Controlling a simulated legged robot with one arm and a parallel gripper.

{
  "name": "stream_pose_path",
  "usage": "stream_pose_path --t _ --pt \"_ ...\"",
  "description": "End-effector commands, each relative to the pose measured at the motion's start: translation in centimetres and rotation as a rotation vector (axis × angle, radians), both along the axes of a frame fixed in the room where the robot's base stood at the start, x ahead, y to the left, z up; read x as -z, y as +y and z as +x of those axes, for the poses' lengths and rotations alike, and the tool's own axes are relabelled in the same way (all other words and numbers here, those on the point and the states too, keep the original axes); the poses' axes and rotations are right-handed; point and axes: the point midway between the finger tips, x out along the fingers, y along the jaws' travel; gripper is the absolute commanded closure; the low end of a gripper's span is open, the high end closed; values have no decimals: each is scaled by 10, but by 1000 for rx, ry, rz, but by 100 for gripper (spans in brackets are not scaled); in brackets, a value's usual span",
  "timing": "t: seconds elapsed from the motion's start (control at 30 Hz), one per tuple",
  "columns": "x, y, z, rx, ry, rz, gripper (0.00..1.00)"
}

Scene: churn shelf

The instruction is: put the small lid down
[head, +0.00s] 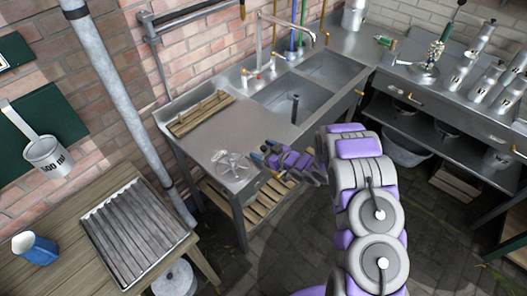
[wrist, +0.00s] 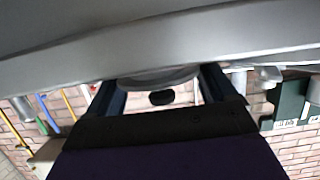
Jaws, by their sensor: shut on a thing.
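My gripper (head: 258,158) reaches over the front edge of the steel drainboard (head: 205,135), left of the sink. At its tips is a round, shiny metal thing with spoke-like marks (head: 232,165), which I take to be the small lid. I cannot tell whether it touches the steel or hangs just above it. In the wrist view the two dark blue fingers (wrist: 158,88) stand either side of a grey rounded part with a dark oval (wrist: 162,97). A wide grey surface (wrist: 150,40) fills the top of that view. The grip contact itself is hidden.
A wooden rack (head: 201,113) lies at the back of the drainboard. The sink basins (head: 275,100) and tap (head: 283,35) are to its right. The middle of the drainboard is bare.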

Motion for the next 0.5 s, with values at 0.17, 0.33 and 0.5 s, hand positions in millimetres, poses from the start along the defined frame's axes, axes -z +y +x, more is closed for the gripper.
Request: stream_pose_path --t 0.17,0.33,0.5 --pt "-1 0 0 -1 -2 -1 46" --pt "0 0 0 -1 -2 0 8" --pt "-1 0 0 -1 -2 0 0"
